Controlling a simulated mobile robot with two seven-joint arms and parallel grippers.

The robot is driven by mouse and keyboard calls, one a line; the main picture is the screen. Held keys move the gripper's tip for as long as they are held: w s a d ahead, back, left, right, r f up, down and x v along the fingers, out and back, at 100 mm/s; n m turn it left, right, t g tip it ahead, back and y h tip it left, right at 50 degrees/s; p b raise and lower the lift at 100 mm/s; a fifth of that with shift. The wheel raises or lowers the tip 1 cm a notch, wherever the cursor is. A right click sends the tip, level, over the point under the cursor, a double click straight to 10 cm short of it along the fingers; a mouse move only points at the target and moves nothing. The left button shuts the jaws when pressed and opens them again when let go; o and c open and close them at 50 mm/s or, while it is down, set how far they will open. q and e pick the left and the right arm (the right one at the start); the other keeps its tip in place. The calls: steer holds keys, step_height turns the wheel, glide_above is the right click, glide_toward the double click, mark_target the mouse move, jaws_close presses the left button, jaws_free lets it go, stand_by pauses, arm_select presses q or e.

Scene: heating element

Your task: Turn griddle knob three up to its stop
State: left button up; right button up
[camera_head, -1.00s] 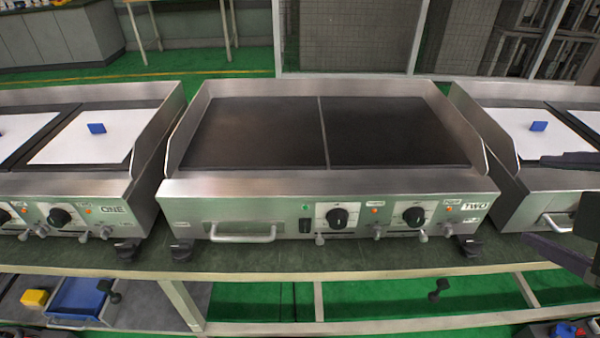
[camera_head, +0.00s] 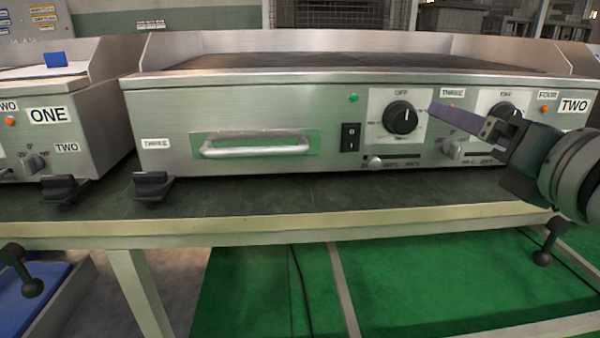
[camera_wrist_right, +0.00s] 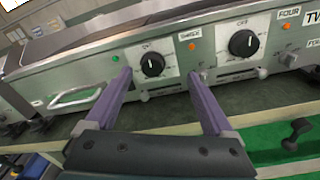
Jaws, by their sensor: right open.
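Griddle two's left knob (camera_head: 400,117), with the THREE label (camera_head: 452,93) at its right, is round and black on a white dial plate with OFF at the top. In the right wrist view, this knob (camera_wrist_right: 152,64) appears between the tips of my right gripper (camera_wrist_right: 160,75), which is open with two purple fingers. In the head view, my right gripper (camera_head: 437,109) comes from the right, its visible fingertip just right of the knob. No contact is visible. The other finger is hard to make out there. My left gripper is not in view.
A second knob (camera_head: 502,112), by the FOUR label (camera_head: 548,95), sits partly behind my right gripper. A black rocker switch (camera_head: 350,137) and drawer handle (camera_head: 255,145) are to the left. Small levers (camera_head: 374,163) stick out below the dials. Griddle one (camera_head: 45,125) stands at left.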

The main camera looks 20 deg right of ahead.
mark_target(406, 123)
steer(key=w+f+b, duration=0.1)
steer(key=w, duration=0.2)
steer(key=w+f+n+b, duration=0.1)
steer(key=w+b, duration=0.1)
steer(key=w, duration=0.1)
steer(key=w+f+n+b, duration=0.1)
steer(key=w+b, duration=0.1)
steer(key=w, duration=0.2)
steer(key=shift+a+f+t+y, duration=0.15)
steer(key=shift+f+t+y, duration=0.15)
steer(key=shift+t+y, duration=0.1)
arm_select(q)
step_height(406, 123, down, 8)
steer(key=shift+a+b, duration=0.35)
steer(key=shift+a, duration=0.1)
arm_select(e)
steer(key=shift+w+r, duration=0.1)
steer(key=shift+w, duration=0.5)
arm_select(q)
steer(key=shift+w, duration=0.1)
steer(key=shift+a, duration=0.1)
arm_select(e)
steer(key=c, duration=1.4)
